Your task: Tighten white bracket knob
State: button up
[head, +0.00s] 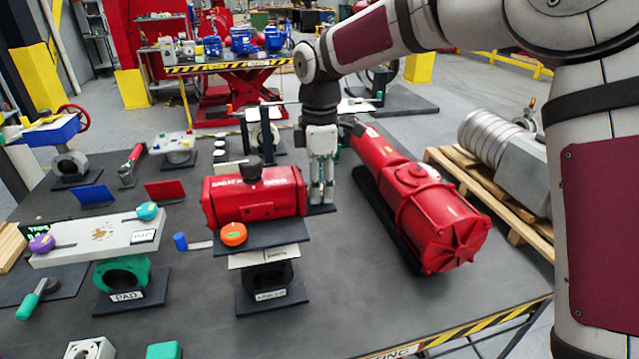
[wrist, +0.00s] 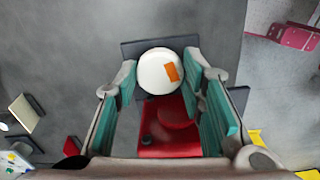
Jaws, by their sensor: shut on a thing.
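The white round knob (wrist: 152,76) with an orange mark sits between the teal-padded fingers of my gripper (wrist: 163,82) in the wrist view. The gripper is shut on the knob's sides. In the head view my gripper (head: 322,198) points straight down behind and right of the red actuator box (head: 262,203); I cannot make out the knob there. Below the knob in the wrist view are a red part (wrist: 172,140) and a dark base plate (wrist: 135,48). The bracket itself is mostly hidden by the fingers, and the knob's thread is not visible.
A long red cylindrical actuator (head: 440,215) lies close on the right. An orange knob (head: 233,233) stands at the box's front. A grey plate with coloured knobs (head: 100,238) is at the left. Bare dark tabletop (head: 350,290) lies in front.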

dwell(0.4)
jog(key=o, duration=1.1)
jog(key=shift+o, duration=0.2)
jog(key=shift+r, duration=0.1)
notch_tip(320, 180, up, 12)
